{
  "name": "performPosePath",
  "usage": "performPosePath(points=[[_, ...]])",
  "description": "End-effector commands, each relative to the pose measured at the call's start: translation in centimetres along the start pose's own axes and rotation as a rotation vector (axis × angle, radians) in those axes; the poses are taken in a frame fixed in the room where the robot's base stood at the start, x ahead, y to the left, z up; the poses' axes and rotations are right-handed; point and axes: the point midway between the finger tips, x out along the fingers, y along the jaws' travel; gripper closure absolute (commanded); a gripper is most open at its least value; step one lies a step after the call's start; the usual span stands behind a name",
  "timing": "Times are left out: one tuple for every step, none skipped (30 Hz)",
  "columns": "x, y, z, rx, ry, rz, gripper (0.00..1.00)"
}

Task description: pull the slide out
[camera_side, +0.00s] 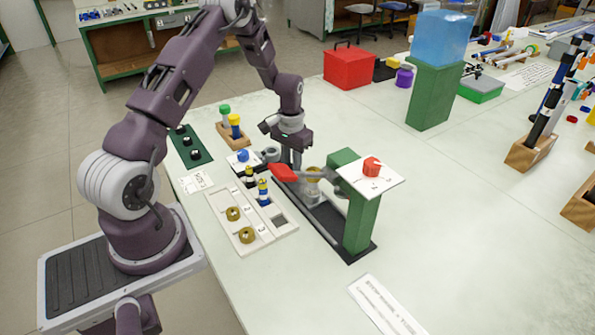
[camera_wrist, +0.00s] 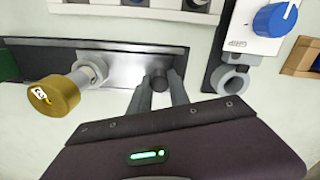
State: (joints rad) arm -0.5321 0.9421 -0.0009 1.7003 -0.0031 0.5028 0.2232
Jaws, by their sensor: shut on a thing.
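My gripper (camera_wrist: 160,98) is shut on a small dark round knob (camera_wrist: 158,82) in the wrist view, with one finger on each side of it. The knob stands at the edge of a shiny metal strip (camera_wrist: 120,66), which looks like the slide. In the side view my gripper (camera_side: 291,166) points down at the rear end of the fixture's black base (camera_side: 325,222), behind a red handle (camera_side: 283,172); there the knob and slide are hidden. A brass-capped part (camera_wrist: 52,95) on a grey stem stands left of the fingers in the wrist view.
A white box with a blue knob (camera_side: 243,156) and a pale tray (camera_side: 222,205) with brass rings lie left. The table's right foreground is mostly clear.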

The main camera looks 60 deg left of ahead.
Motion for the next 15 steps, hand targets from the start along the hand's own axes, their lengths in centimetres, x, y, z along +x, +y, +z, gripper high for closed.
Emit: performPosePath(points=[[-0.13,-0.41,-0.31,-0.004,0.009,-0.004,1.00],[-0.13,-0.47,-0.32,-0.004,0.009,-0.005,1.00],[-0.14,-0.52,-0.33,-0.004,0.009,-0.005,1.00],[-0.14,-0.55,-0.34,-0.004,0.010,-0.006,1.00],[-0.14,-0.57,-0.34,-0.005,0.010,-0.006,1.00],[-0.14,-0.61,-0.35,-0.005,0.011,-0.007,1.00],[-0.15,-0.64,-0.36,-0.006,0.011,-0.007,1.00],[-0.15,-0.67,-0.36,-0.006,0.011,-0.008,1.00],[-0.15,-0.70,-0.37,-0.006,0.012,-0.008,1.00],[-0.15,-0.72,-0.38,-0.007,0.012,-0.009,0.76],[-0.15,-0.74,-0.39,-0.007,0.012,-0.009,0.70],[-0.14,-0.72,-0.37,-0.007,0.012,-0.008,0.62],[-0.13,-0.69,-0.35,-0.007,0.011,-0.008,0.56],[-0.12,-0.65,-0.33,-0.006,0.010,-0.007,0.56],[-0.11,-0.61,-0.30,-0.006,0.009,-0.007,0.56]])
